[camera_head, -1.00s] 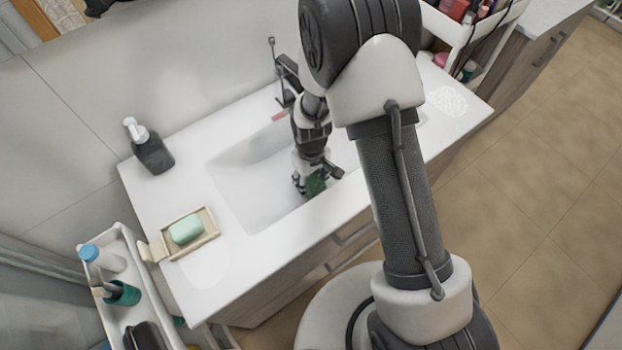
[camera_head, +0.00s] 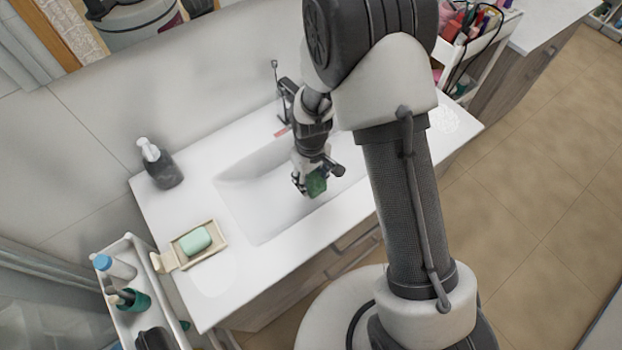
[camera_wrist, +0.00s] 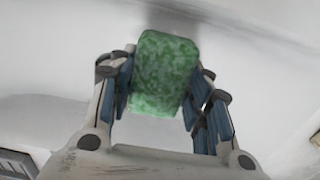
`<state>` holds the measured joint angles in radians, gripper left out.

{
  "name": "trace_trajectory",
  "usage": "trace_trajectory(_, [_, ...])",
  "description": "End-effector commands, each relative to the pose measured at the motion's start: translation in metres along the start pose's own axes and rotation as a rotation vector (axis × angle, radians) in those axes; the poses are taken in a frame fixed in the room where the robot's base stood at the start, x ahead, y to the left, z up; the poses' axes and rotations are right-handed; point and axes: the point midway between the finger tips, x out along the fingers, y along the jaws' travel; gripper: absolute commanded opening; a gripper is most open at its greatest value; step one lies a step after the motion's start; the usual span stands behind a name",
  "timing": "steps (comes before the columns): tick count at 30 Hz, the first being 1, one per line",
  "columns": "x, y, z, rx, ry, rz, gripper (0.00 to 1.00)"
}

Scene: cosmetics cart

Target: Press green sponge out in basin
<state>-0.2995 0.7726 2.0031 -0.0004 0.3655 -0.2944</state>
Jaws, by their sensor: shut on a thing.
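The green sponge (camera_head: 316,184) is in my gripper (camera_head: 307,186), inside the white basin (camera_head: 245,205). In the wrist view the sponge (camera_wrist: 165,75) sits between the two fingers of my gripper (camera_wrist: 160,88), which are shut on it from both sides. White basin surface shows behind the sponge. I cannot tell whether the sponge touches the basin. My arm hides part of the basin's right side.
A soap dish (camera_head: 215,246) with a pale green soap bar (camera_head: 195,240) lies left of the basin. A grey soap dispenser (camera_head: 160,165) stands at the back left. A dark tap (camera_head: 285,100) rises behind the basin. White carts (camera_head: 125,245) flank the counter.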

Motion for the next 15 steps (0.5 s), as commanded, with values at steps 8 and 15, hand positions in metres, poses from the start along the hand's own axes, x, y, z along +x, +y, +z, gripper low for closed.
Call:
trace_trajectory(8, [-0.032, 0.000, 0.000, 0.000, 0.000, 0.000, 0.26])
trace_trajectory(15, [-0.054, 0.000, 0.000, 0.000, 0.001, 0.000, 0.26])
